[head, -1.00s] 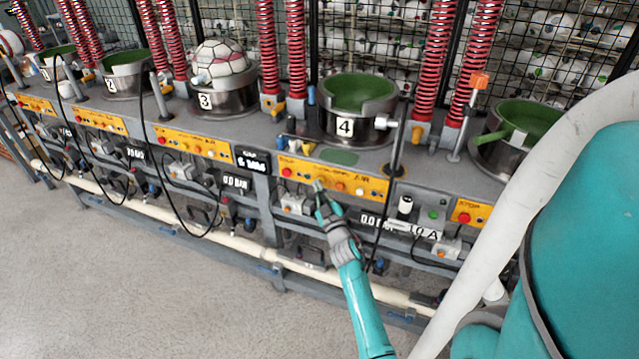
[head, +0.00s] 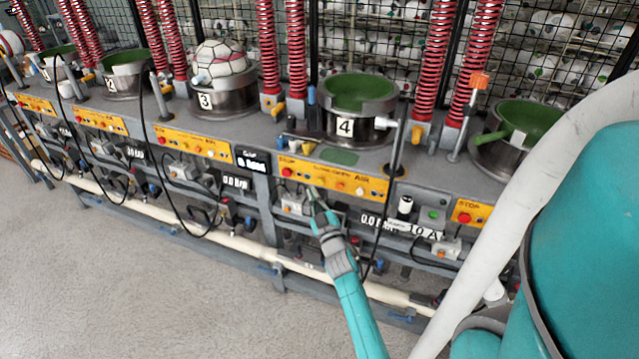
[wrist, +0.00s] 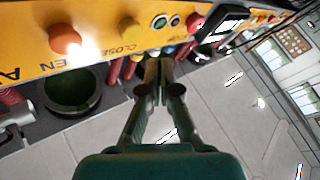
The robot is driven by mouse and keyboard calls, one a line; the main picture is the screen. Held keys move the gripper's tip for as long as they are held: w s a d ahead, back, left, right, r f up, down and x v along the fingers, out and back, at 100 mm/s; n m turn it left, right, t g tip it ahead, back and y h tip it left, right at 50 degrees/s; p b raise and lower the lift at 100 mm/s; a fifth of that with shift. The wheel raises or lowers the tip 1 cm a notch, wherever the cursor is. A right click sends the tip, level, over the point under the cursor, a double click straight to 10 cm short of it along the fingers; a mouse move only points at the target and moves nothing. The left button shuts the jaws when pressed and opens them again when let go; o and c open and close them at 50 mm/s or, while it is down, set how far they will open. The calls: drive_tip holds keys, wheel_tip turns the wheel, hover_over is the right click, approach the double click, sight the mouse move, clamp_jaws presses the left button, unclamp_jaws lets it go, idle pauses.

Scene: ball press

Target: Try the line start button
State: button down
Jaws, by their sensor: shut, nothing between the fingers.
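No button is legibly marked line start. A green button (head: 433,215) sits on a grey box right of the station 4 panel. The yellow station 4 panel (head: 374,188) carries a red button (head: 287,172) at its left and an orange button (head: 340,186) further right. My gripper (head: 313,192) is shut and empty, its tips close to the panel's lower edge, right of the red button; contact cannot be told. In the wrist view its tips (wrist: 158,78) lie below the panel, near a yellow button (wrist: 131,31), with an orange button (wrist: 65,39) to the left.
Press bowl 4 (head: 357,92) stands above the panel and a ball (head: 221,64) sits in bowl 3. A black hanging cable (head: 394,160) passes right of my gripper. A pale pipe (head: 240,246) runs low along the bench. The floor (head: 120,290) in front is clear.

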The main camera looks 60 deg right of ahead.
drive_tip(key=shift+s+a, duration=0.1)
drive_tip(key=shift+a, duration=1.35)
drive_tip(key=shift+a, duration=0.1)
drive_tip(key=s+a+f+y, duration=0.2)
drive_tip(key=s+a, duration=0.1)
drive_tip(key=a, duration=0.6)
drive_tip(key=s+a+f+n+t+y, duration=0.1)
drive_tip(key=s+a+f+y, duration=0.25)
drive_tip(key=a, duration=0.65)
drive_tip(key=s+a+f+y, duration=0.2)
drive_tip(key=s+a, duration=0.2)
drive_tip(key=a, duration=0.5)
drive_tip(key=s+a+r+n+g+y, duration=0.1)
drive_tip(key=s+a+r+y, duration=0.2)
drive_tip(key=s+a, duration=0.4)
drive_tip(key=s+a+r+n+g+y, duration=0.1)
drive_tip(key=s+a+r+y, duration=0.3)
drive_tip(key=s+a, duration=0.3)
drive_tip(key=v, duration=0.5)
drive_tip(key=shift+s+a, duration=0.25)
drive_tip(key=shift+d+f, duration=0.1)
